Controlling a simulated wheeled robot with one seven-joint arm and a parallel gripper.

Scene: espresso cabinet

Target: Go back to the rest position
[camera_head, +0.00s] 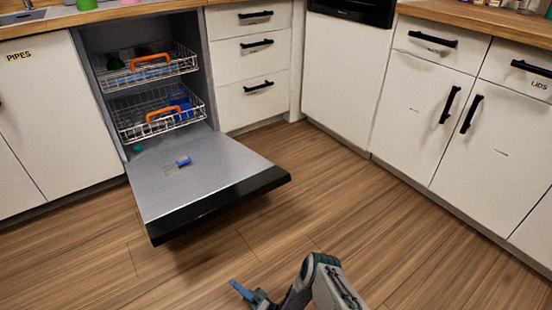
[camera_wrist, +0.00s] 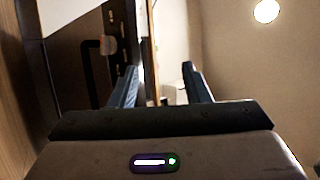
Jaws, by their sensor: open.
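My gripper (camera_head: 243,293) is low at the bottom middle of the head view, above the wooden floor and in front of the open dishwasher door. In the wrist view its two blue-grey fingers (camera_wrist: 158,85) stand apart with nothing between them. My arm is folded at the bottom edge of the head view. The wrist view looks sideways at cabinet fronts, a wall and a round ceiling light.
The dishwasher door (camera_head: 220,185) hangs open, with a small blue item (camera_head: 183,161) on it. The lower rack (camera_head: 135,115) and upper rack (camera_head: 125,75) have orange handles. White cabinets (camera_head: 490,150) line the right. The floor (camera_head: 370,235) between is clear.

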